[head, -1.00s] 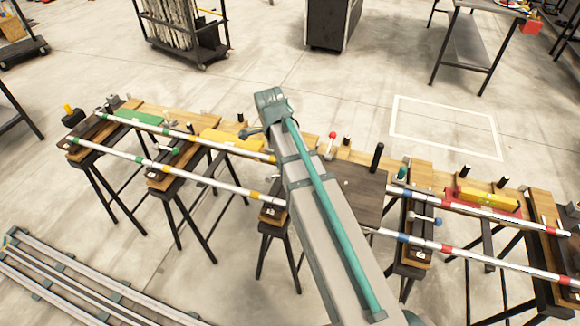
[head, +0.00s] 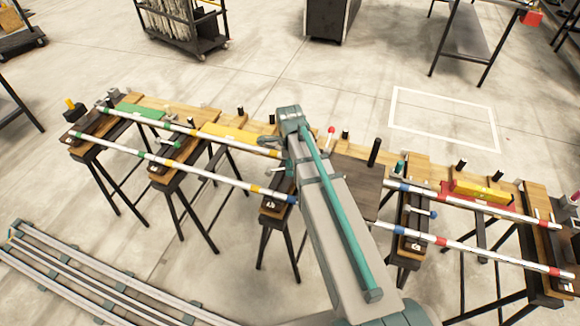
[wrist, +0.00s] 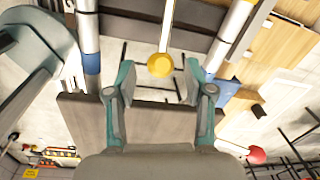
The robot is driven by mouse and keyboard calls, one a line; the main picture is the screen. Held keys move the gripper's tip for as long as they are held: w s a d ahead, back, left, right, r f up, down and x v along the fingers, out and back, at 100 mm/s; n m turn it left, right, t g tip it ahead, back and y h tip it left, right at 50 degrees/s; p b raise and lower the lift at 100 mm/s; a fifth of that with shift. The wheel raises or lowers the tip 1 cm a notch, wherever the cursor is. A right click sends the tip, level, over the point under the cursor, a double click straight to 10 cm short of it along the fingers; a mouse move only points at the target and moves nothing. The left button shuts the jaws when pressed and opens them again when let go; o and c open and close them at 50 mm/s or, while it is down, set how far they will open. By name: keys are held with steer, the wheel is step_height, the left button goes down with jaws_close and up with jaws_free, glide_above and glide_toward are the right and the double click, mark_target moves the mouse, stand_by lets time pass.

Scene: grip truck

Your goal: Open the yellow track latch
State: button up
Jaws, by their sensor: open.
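The yellow track latch (wrist: 160,64) shows in the wrist view as a round yellow knob on a pale rod that runs up to the top of the picture. My gripper (wrist: 159,82) is open, with one teal and grey finger on each side of the knob. The knob appears between the fingertips; I cannot tell its exact depth or whether either finger touches it. In the head view my arm covers the middle of the track, and I cannot make out the latch or the fingers clearly there.
Two striped rails, the back one (head: 212,134) and the front one (head: 212,175), lie across several trestles. Other levers have a red knob (head: 331,129) and a blue knob (head: 433,214).

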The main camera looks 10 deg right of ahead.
steer(key=shift+w+f, duration=0.1)
steer(key=shift+f, duration=1.3)
steer(key=shift+c, duration=0.2)
jaws_close()
